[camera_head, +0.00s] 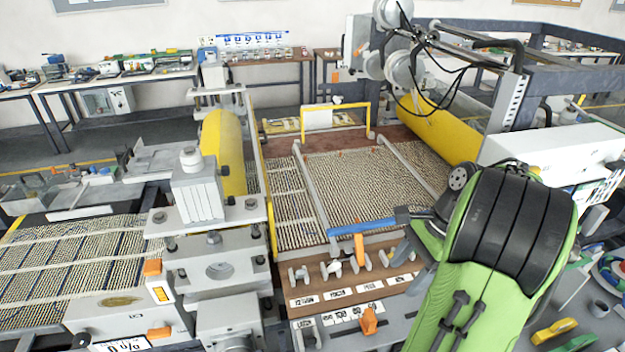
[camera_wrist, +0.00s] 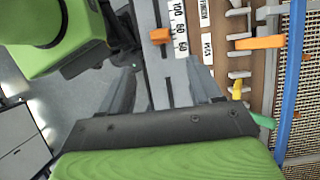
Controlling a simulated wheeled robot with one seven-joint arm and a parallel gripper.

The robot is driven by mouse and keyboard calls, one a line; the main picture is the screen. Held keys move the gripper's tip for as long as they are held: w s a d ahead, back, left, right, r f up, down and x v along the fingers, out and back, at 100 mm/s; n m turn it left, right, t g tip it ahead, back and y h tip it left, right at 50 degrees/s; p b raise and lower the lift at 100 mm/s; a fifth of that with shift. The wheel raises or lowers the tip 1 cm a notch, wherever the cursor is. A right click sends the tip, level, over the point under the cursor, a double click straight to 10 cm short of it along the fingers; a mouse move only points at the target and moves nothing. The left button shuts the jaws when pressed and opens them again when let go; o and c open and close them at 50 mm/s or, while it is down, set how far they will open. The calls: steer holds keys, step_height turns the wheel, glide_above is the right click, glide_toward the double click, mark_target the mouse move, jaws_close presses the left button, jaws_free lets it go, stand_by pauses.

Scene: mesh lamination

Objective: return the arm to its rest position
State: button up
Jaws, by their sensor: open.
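My gripper (camera_wrist: 162,82) shows in the wrist view with its two grey fingers spread apart and nothing between them. It is above the grey front panel edge (camera_wrist: 148,50), beside the brown labelled rack (camera_wrist: 260,70). In the head view my green and black arm (camera_head: 500,240) reaches in at the lower right, bent over the right end of the rack. My fingertips are mostly hidden behind the arm in that view.
The brown rack (camera_head: 330,290) holds small grey fittings. A blue bar (camera_head: 345,228) and an orange piece (camera_head: 359,248) lie by the mesh bed (camera_head: 355,185). Yellow rollers (camera_head: 224,150) stand behind. Coloured tools (camera_head: 553,330) lie at the right.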

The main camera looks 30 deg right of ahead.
steer(key=w+a+r+n+h+b, duration=0.1)
steer(key=w+a+n, duration=0.1)
steer(key=a+n, duration=0.35)
steer(key=w+a+r+n+h+b, duration=0.1)
steer(key=a+r+n+b, duration=0.15)
steer(key=a, duration=0.55)
steer(key=s+a+f+n+t+h+b, duration=0.2)
steer(key=s+a+n+t, duration=0.2)
steer(key=n, duration=0.9)
steer(key=s+a, duration=0.3)
steer(key=a, duration=0.2)
steer(key=shift+s+a+f, duration=0.25)
steer(key=shift+s, duration=0.05)
steer(key=shift+d, duration=0.1)
